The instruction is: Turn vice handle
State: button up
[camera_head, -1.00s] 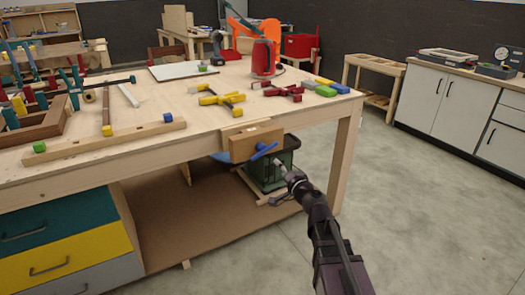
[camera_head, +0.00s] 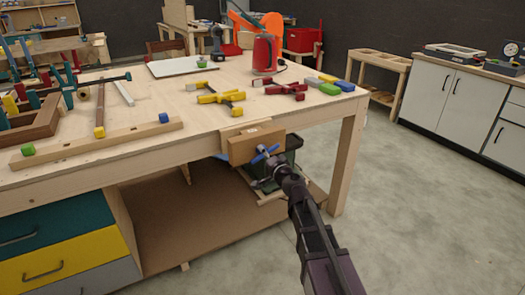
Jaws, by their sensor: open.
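The wooden vice (camera_head: 253,140) is fixed to the front edge of the workbench, near its right corner. Its blue handle (camera_head: 261,156) sticks out from the lower front of the vice jaw and lies slanted. My gripper (camera_head: 270,160) is at the handle, coming from the lower right. The gripper is open, with its dark fingers close to the blue bar. Part of the handle is hidden behind the gripper, and I cannot tell whether they touch.
The floor to the right is clear.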

jog(key=shift+x, duration=0.85)
jog(key=c, duration=1.1)
